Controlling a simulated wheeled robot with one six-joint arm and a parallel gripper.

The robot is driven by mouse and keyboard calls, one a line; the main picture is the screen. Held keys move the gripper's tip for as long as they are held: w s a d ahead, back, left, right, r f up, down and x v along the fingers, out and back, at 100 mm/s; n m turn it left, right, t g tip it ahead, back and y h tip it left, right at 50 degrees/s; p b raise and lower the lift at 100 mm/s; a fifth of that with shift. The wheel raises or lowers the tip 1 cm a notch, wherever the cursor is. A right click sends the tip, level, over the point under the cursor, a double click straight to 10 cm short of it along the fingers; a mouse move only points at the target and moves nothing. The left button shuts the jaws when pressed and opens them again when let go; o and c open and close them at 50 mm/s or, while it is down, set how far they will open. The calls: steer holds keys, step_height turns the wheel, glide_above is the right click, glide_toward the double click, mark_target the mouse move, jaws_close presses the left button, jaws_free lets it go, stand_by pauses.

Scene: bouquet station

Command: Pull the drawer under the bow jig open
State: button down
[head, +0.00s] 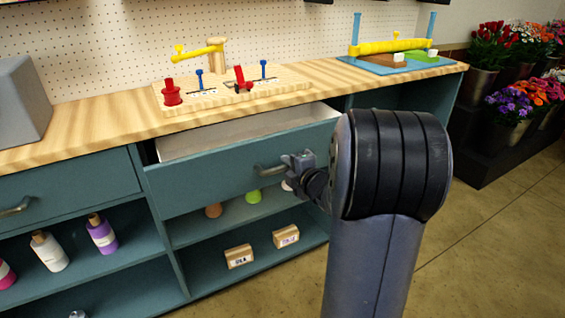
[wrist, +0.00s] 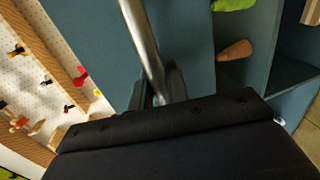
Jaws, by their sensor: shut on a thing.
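The teal drawer (head: 215,178) under the wooden bow jig board (head: 240,98) stands partly out from the bench. Its pale inside (head: 245,131) shows along the top. My gripper (head: 291,164) is at the right part of the drawer's metal handle (head: 265,169) and is shut on it. In the wrist view the handle bar (wrist: 143,38) runs down between the fingers (wrist: 160,92) of my gripper. My arm hides the drawer's right end in the head view.
A shut drawer (head: 70,185) is to the left. Open shelves below hold bottles (head: 102,233), small coloured cones and labelled boxes (head: 239,256). A blue stand with a yellow bar (head: 390,46) is on the bench at right. Flower buckets (head: 508,130) stand beyond; the floor at right is clear.

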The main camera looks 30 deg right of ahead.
steer(key=f+v, duration=0.1)
steer(key=v, duration=0.6)
steer(key=shift+f, duration=0.25)
steer(key=shift+s, duration=0.15)
steer(key=c, duration=1.7)
jaws_free()
steer(key=p+v, duration=0.2)
steer(key=v, duration=0.8)
steer(key=shift+s, duration=0.35)
steer(key=shift+w, duration=0.1)
